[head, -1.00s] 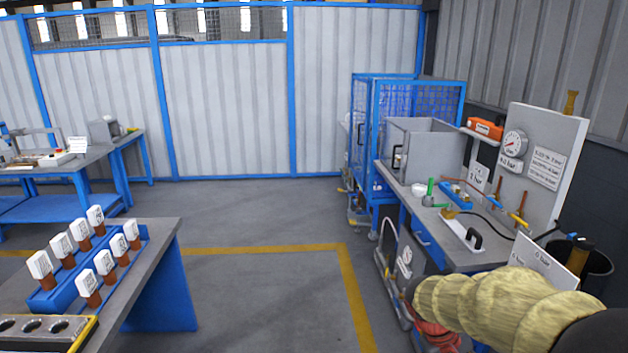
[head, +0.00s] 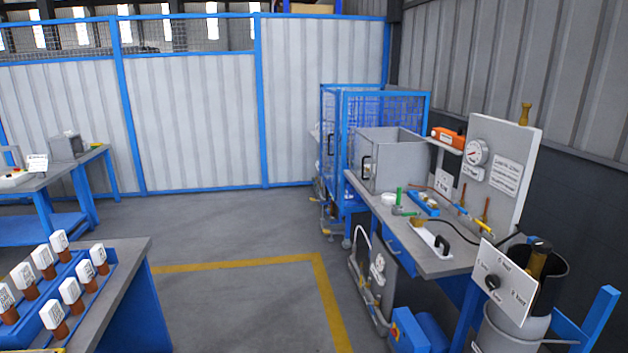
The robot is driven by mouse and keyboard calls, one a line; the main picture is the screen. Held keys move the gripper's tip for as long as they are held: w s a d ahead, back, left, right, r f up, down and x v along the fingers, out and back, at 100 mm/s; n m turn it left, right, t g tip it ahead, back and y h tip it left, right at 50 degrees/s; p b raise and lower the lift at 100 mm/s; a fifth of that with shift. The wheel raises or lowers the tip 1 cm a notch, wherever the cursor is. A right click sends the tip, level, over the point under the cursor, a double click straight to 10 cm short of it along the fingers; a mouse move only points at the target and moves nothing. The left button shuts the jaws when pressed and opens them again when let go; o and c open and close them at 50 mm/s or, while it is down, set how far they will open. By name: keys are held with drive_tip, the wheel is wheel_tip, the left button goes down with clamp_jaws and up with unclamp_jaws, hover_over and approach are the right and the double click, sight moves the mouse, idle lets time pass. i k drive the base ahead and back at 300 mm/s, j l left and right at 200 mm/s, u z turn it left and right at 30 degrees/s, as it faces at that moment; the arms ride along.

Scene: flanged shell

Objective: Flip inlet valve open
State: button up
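On the bench (head: 440,262) at the right stands an upright panel (head: 522,160) with a round gauge (head: 477,152) and pipework. A valve with a yellow-orange lever (head: 480,223) sits low at the panel. A fitting with an upright green handle (head: 399,196) stands further left on the bench. I cannot tell which of these is the inlet valve, and the lettering is too small to read. My gripper is not in view.
An open grey box (head: 390,160) and a blue mesh cage (head: 385,105) stand behind the fittings. A bin (head: 520,330) with a white sign (head: 505,283) stands at the front right. Bottles in blue racks (head: 65,290) fill the left table. The middle floor is clear.

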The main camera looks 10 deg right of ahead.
sight(457, 205)
drive_tip(key=z, duration=0.9)
drive_tip(key=i+j+z, duration=0.2)
drive_tip(key=i+z, duration=0.2)
drive_tip(key=i+j+z, duration=0.25)
drive_tip(key=z, duration=0.15)
drive_tip(key=i+j+z, duration=0.2)
drive_tip(key=j+z, duration=0.2)
drive_tip(key=i+j+z, duration=0.2)
drive_tip(key=j+z, duration=0.2)
drive_tip(key=i+j, duration=0.1)
drive_tip(key=j, duration=0.3)
drive_tip(key=i+j, duration=0.15)
drive_tip(key=j, duration=0.3)
drive_tip(key=i+j, duration=0.1)
drive_tip(key=j, duration=0.3)
drive_tip(key=i+j, duration=0.15)
drive_tip(key=j, duration=0.25)
drive_tip(key=i+j+z, duration=0.1)
drive_tip(key=j, duration=0.35)
